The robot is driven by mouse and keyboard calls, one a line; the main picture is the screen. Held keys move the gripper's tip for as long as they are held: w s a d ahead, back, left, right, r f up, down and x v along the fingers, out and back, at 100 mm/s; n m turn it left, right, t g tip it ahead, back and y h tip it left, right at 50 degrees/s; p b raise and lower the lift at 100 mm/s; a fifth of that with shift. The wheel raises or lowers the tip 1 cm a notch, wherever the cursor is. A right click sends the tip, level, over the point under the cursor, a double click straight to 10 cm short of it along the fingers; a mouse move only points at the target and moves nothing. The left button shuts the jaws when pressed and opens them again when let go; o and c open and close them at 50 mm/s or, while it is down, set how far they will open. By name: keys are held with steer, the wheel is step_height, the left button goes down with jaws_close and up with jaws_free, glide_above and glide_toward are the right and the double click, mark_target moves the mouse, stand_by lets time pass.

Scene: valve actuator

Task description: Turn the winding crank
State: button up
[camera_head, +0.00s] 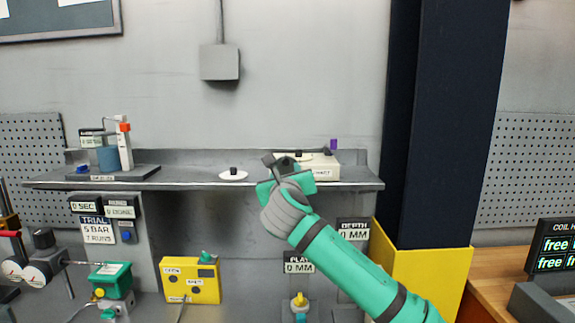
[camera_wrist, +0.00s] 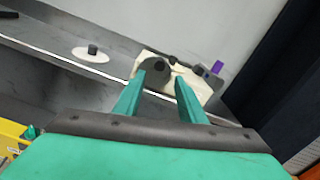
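A cream box (camera_head: 322,160) with a partly readable label stands on the right of the grey shelf. In the wrist view, the same box (camera_wrist: 205,88) carries a dark round part (camera_wrist: 155,64) and small dark knobs; I cannot tell which of these is the winding crank. My gripper (camera_head: 284,172) is in front of the box at the shelf's front edge and hides part of it. In the wrist view my gripper (camera_wrist: 160,78) is open, its two green fingers apart and pointing at the box. Nothing shows held between them. Contact cannot be told.
A white disc with a black knob (camera_head: 233,174) lies on the shelf (camera_head: 190,176) left of my gripper. A purple piece (camera_head: 334,144) stands behind the box. A dark column (camera_head: 440,120) rises at right. A yellow box (camera_head: 190,281) sits below the shelf.

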mark_target(287, 163)
steer(key=w, duration=0.8)
steer(key=shift+w, duration=0.15)
steer(key=shift+w+a, duration=0.15)
steer(key=shift+w, duration=0.05)
jaws_close()
